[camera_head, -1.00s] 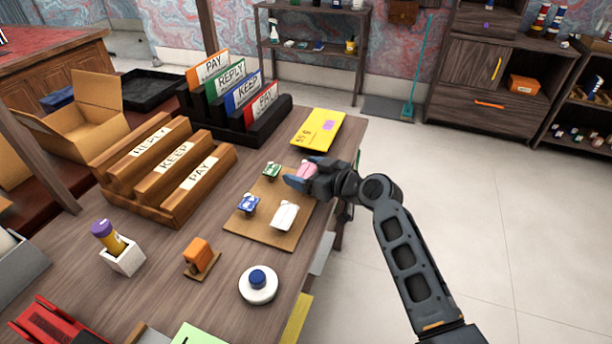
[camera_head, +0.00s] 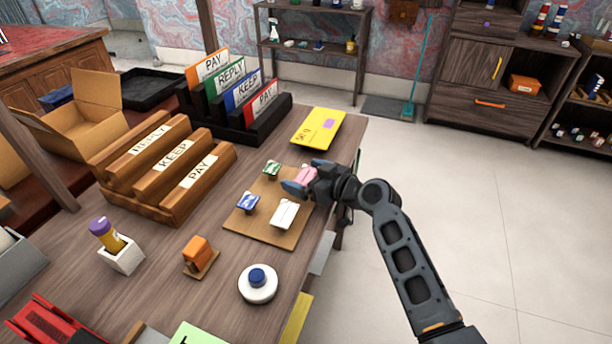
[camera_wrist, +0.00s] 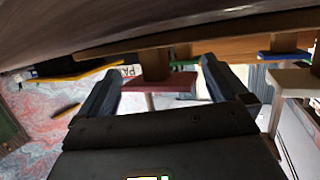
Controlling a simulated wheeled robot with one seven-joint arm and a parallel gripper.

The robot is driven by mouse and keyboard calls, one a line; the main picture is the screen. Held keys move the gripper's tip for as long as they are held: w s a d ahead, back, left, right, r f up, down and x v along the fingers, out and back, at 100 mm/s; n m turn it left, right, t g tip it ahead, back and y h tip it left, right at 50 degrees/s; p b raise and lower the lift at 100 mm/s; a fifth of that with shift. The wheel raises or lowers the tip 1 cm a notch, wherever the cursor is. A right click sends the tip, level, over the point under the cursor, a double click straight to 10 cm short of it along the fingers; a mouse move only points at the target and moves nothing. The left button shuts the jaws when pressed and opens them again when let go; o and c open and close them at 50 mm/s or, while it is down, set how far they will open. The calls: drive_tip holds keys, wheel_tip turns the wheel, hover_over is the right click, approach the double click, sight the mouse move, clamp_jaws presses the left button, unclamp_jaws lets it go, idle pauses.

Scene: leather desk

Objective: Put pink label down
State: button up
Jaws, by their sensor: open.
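The pink label (camera_head: 306,175) is at the right back corner of a light wooden board (camera_head: 262,232) on the desk, partly hidden by my gripper (camera_head: 297,189). The green label (camera_head: 271,169), the blue label (camera_head: 248,202) and the white label (camera_head: 284,213) sit on the same board.
A yellow envelope (camera_head: 318,128) lies behind the board. A wooden rack (camera_head: 170,205) and a black file holder (camera_head: 262,133) stand to the left and back. An orange stamp (camera_head: 198,252) and a white round pot (camera_head: 258,285) stand in front. Floor is clear at right.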

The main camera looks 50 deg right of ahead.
drive_tip(key=shift+r+p, duration=0.1)
drive_tip(key=shift+p, duration=0.35)
